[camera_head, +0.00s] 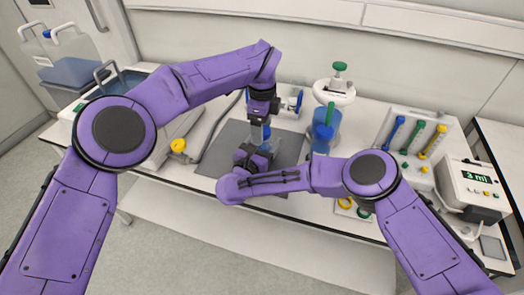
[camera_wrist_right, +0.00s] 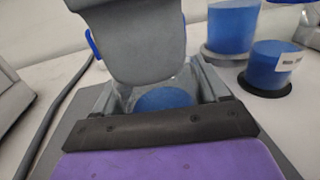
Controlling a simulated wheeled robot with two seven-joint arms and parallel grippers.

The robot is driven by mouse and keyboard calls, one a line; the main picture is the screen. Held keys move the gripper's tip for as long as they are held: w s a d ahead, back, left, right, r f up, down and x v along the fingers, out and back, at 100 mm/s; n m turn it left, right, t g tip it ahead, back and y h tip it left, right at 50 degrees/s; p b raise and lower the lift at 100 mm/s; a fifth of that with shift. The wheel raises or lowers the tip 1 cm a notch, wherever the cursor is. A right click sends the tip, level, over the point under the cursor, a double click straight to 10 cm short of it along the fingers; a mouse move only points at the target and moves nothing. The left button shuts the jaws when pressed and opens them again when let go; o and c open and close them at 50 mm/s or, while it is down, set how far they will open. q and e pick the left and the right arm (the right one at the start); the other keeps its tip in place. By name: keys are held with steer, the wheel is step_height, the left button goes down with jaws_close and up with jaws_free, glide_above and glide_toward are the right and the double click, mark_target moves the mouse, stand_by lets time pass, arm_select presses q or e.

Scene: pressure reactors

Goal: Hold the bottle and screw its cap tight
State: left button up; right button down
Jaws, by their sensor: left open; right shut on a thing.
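The clear bottle stands on the dark grey mat (camera_head: 210,160) near the middle of the bench. In the right wrist view, the bottle (camera_wrist_right: 165,98) shows blue inside, low between the fingers. My right gripper (camera_head: 258,158) is shut on the bottle from the near side. My left gripper (camera_head: 264,128) points straight down, right above the bottle, and is open.
A vessel with blue liquid (camera_head: 326,125) and a green-topped valve stands right of the mat. A rack of coloured tubes (camera_head: 412,140) and a meter with a display (camera_head: 474,185) are farther right. A yellow knob (camera_head: 178,146) on a device lies to the left. The mat's left part is bare.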

arm_select(q)
steer(key=c, duration=1.1)
steer(key=m, duration=1.8)
steer(key=shift+f, duration=0.1)
steer(key=m, duration=0.8)
steer(key=shift+m, duration=0.3)
steer(key=o, duration=1.2)
